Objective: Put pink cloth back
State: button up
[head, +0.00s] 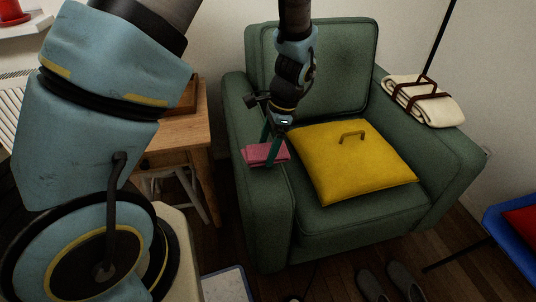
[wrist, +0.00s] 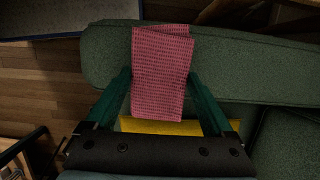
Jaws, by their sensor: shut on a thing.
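The pink cloth (head: 257,154) is folded and sits at the left armrest of the green armchair (head: 318,222). My gripper (head: 270,150) reaches down from above and is shut on the cloth. In the wrist view the checked pink cloth (wrist: 160,60) lies between the two green fingers (wrist: 160,78), one along each long side. The armrest (wrist: 240,75) is behind it. I cannot tell whether the cloth rests on the armrest or hangs just above it.
A yellow cushion (head: 360,168) with a handle lies on the seat. A strapped cream blanket (head: 424,103) is on the right armrest. A wooden table (head: 180,133) stands left of the chair. Slippers (head: 404,281) are on the floor, and a blue chair (head: 514,225) is at right.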

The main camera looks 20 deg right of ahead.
jog(key=shift+f, duration=1.4)
jog(key=shift+f, duration=0.1)
jog(key=o, duration=1)
jog(key=shift+o, duration=0.2)
jog(key=v, duration=1.2)
